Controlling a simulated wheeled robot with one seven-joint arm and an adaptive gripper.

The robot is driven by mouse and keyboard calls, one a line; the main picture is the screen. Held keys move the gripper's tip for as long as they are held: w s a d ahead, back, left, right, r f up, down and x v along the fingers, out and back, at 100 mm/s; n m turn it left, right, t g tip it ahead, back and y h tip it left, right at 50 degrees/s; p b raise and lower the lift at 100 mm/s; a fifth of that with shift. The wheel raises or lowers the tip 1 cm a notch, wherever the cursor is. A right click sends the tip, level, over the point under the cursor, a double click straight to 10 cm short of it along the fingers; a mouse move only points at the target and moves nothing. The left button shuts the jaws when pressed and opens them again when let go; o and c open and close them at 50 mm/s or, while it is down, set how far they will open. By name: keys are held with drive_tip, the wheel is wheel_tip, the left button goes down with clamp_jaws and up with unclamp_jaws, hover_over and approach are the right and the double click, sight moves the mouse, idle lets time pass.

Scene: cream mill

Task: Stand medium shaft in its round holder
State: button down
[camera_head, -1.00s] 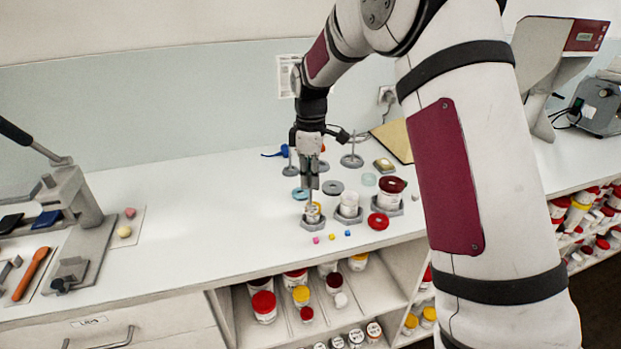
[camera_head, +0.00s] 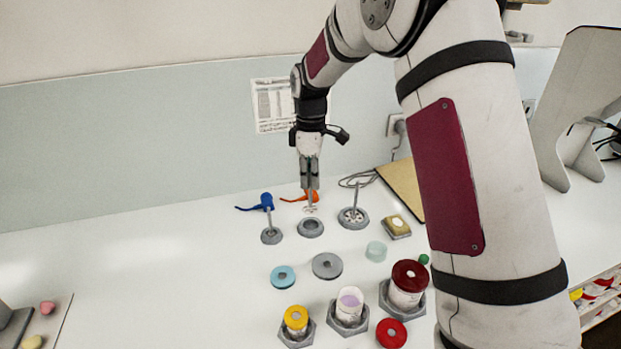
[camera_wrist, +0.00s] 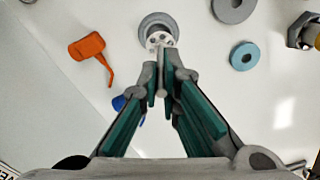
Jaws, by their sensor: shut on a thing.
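My gripper (camera_head: 309,188) is shut on the medium shaft (camera_head: 309,203), a thin upright rod with a pale, holed disc at its lower end. In the head view, the disc hangs just above and behind the middle round holder (camera_head: 311,229), a grey ring with no shaft in it. In the wrist view, the disc (camera_wrist: 158,40) overlaps the near part of the holder's ring (camera_wrist: 159,21). I cannot tell the exact gap between disc and holder.
Round holders with standing shafts flank it at left (camera_head: 271,236) and right (camera_head: 353,219). Blue (camera_head: 260,203) and orange (camera_head: 301,197) tools lie behind. Lids and jars, including a yellow-topped jar (camera_head: 296,318), stand in front. A beige block (camera_head: 397,226) sits at right.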

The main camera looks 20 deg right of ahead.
sight(311, 207)
drive_tip(key=shift+w+f, duration=0.15)
drive_tip(key=shift+w, duration=0.05)
drive_tip(key=shift+f+b, duration=0.35)
drive_tip(key=shift+f, duration=1.8)
drive_tip(key=shift+f, duration=1.1)
drive_tip(key=c, duration=1.2)
unclamp_jaws()
drive_tip(key=shift+o, duration=0.2)
drive_tip(key=shift+r+p, duration=0.3)
drive_tip(key=shift+r, duration=3.2)
drive_tip(key=shift+s, duration=0.1)
